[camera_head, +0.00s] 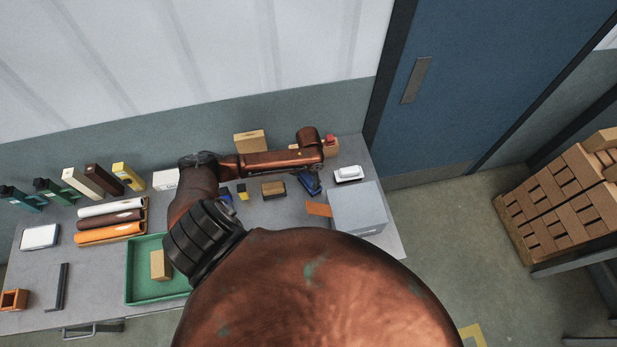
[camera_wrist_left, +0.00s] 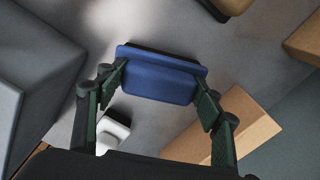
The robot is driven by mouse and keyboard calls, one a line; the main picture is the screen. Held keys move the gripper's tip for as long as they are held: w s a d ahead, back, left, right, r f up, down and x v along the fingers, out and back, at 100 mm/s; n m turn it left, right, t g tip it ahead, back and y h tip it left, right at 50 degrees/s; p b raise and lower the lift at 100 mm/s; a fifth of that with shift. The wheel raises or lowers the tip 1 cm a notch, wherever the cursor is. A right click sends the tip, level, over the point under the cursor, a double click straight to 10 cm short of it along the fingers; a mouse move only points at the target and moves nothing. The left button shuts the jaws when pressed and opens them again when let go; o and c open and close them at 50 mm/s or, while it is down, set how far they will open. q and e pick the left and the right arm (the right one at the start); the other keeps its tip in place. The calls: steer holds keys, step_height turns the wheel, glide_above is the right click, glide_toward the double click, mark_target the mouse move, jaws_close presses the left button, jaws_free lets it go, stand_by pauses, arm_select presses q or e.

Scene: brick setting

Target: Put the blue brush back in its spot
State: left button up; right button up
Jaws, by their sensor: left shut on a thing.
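The blue brush (camera_head: 310,183) is over the table's back right part, between a tan block and a white one. In the left wrist view the blue brush (camera_wrist_left: 160,76), a blue block with a dark strip along its far edge, sits between the fingers of my left gripper (camera_wrist_left: 163,86). The fingers are closed against its two ends. In the head view my own wrist hides most of this gripper. I cannot tell whether the brush touches the table. No marked spot for it can be made out. My right gripper is not in view.
A grey box (camera_head: 357,208) with an orange flap stands right of the brush. A white block (camera_head: 348,174), a tan-topped block (camera_head: 273,189) and a yellow-and-black block (camera_head: 242,192) lie nearby. A cardboard box (camera_head: 250,142) stands behind. A green tray (camera_head: 135,275) is at the left.

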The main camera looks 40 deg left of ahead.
arm_select(q)
steer(key=o, duration=1.1)
steer(key=shift+f, duration=0.15)
steer(key=shift+o, duration=0.2)
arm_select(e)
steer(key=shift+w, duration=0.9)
arm_select(q)
steer(key=shift+r, duration=0.55)
step_height(320, 180, up, 11)
steer(key=shift+r, duration=0.15)
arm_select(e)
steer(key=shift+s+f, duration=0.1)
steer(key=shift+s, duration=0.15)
